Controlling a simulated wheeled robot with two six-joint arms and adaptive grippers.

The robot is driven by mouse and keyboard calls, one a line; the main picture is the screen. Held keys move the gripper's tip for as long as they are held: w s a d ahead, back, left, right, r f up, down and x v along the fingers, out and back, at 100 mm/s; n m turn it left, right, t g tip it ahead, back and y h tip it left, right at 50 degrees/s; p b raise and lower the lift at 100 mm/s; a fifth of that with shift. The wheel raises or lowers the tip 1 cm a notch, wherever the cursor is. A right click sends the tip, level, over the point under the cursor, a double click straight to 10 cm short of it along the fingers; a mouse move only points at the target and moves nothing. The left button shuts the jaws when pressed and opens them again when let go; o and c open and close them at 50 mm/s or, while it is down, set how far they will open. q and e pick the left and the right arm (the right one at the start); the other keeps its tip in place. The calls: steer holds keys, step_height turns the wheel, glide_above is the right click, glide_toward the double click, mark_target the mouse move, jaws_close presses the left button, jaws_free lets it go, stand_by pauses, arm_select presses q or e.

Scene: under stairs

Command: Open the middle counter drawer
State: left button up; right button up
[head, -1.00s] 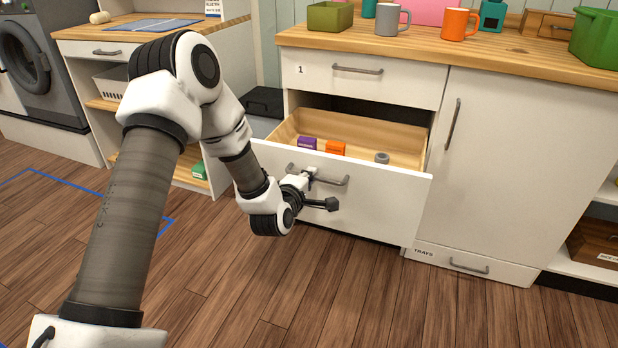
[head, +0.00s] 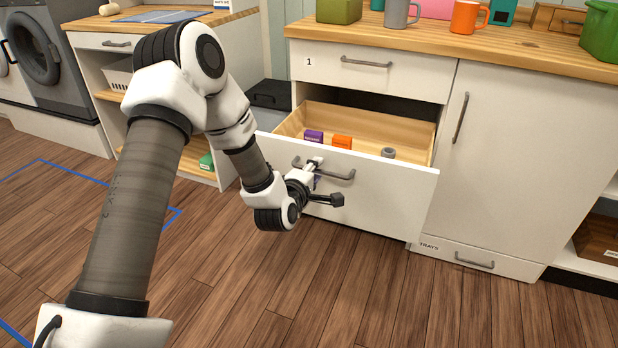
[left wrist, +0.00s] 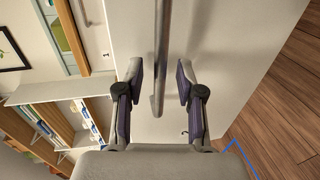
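The middle counter drawer (head: 385,205) stands pulled well out below the drawer marked 1. Its white front has a grey bar handle (head: 338,175). Inside lie a purple box (head: 313,137), an orange box (head: 342,142) and a small grey ring-like item (head: 388,153). My left gripper (head: 326,182) is in front of the handle, its fingers apart. In the left wrist view the handle (left wrist: 162,60) runs between the spread fingers of the left gripper (left wrist: 160,85), with a gap on both sides. My right gripper is not in view.
The upper drawer (head: 375,70), the cupboard door (head: 520,150) and the low trays drawer (head: 470,255) are shut. Mugs and a green pot (head: 602,40) stand on the countertop (head: 480,55). The wooden floor (head: 330,290) before the drawer is clear.

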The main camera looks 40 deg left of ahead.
arm_select(q)
steer(key=v, duration=1.1)
steer(key=shift+s, duration=0.15)
steer(key=s+d+f+m+g+h, duration=0.1)
steer(key=s+d+f+m+g, duration=0.15)
steer(key=f, duration=0.45)
steer(key=s+d+f+m+g+h, duration=0.1)
steer(key=s+d+f+m+g, duration=0.2)
steer(key=f, duration=0.4)
steer(key=s+d+f+m+g+h, duration=0.1)
steer(key=s+d+f+m, duration=0.2)
steer(key=f, duration=0.5)
steer(key=s+d+f+m+g, duration=0.2)
steer(key=s+f+m+g, duration=0.3)
steer(key=s, duration=0.4)
steer(key=s+d+f+m+g, duration=0.2)
steer(key=s+f+m+g, duration=0.2)
steer(key=s+m, duration=0.3)
step_height(320, 180, up, 28)
steer(key=s+p, duration=0.1)
steer(key=p, duration=2.6)
steer(key=shift+h, duration=0.3)
